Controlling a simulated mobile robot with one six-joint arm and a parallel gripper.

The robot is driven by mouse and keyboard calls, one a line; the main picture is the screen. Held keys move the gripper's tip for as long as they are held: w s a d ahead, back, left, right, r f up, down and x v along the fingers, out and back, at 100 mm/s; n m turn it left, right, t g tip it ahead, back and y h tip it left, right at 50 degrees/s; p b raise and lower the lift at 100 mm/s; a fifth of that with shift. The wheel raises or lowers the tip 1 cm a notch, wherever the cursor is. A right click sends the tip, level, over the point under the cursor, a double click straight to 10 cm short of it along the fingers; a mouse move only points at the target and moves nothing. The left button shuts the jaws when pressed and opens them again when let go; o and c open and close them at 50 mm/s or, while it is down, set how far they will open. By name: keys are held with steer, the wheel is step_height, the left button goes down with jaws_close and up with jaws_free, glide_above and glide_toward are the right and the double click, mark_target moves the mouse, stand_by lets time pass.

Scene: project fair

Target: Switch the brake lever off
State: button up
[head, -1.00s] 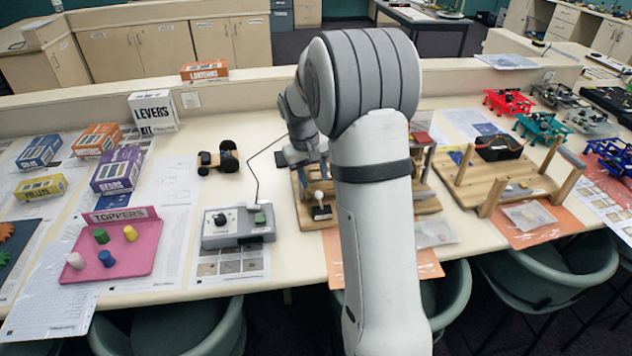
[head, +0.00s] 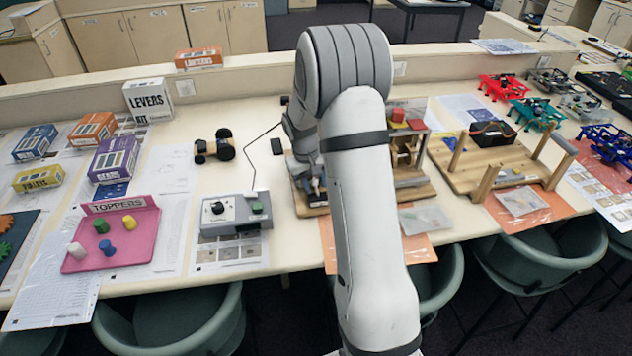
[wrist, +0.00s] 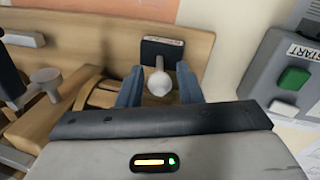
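The brake lever is a short stick with a pale ball knob (wrist: 160,84) rising from a black base plate (wrist: 162,50) on a wooden rig. In the wrist view the knob sits between the two blue-grey fingers of my gripper (wrist: 159,88). The fingers are apart, with a gap on each side of the knob, so my gripper is open around it. In the head view my gripper (head: 315,184) is low over the front left of the wooden rig (head: 415,189). It and my arm hide most of the lever there.
A grey control box (head: 236,212) with a green button stands left of the rig; its START label (wrist: 304,52) shows in the wrist view. A pink toppers tray (head: 112,238) lies farther left. Another wooden rig (head: 500,165) stands at right. A small wheeled car (head: 214,146) sits behind the box.

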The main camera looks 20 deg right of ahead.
jaws_close()
steer(key=shift+a+f+b, duration=0.15)
steer(key=shift+f+b, duration=0.05)
steer(key=shift+b, duration=0.35)
steer(key=shift+w+a+f+h+b, duration=0.1)
steer(key=shift+a+f+h+b, duration=0.25)
steer(key=shift+h+b, duration=0.65)
steer(key=shift+a+r+g+h+b, duration=0.25)
steer(key=shift+h+b, duration=0.25)
steer(key=shift+b, duration=0.55)
steer(key=shift+r, duration=0.1)
steer(key=shift+o, duration=1.1)
jaws_free()
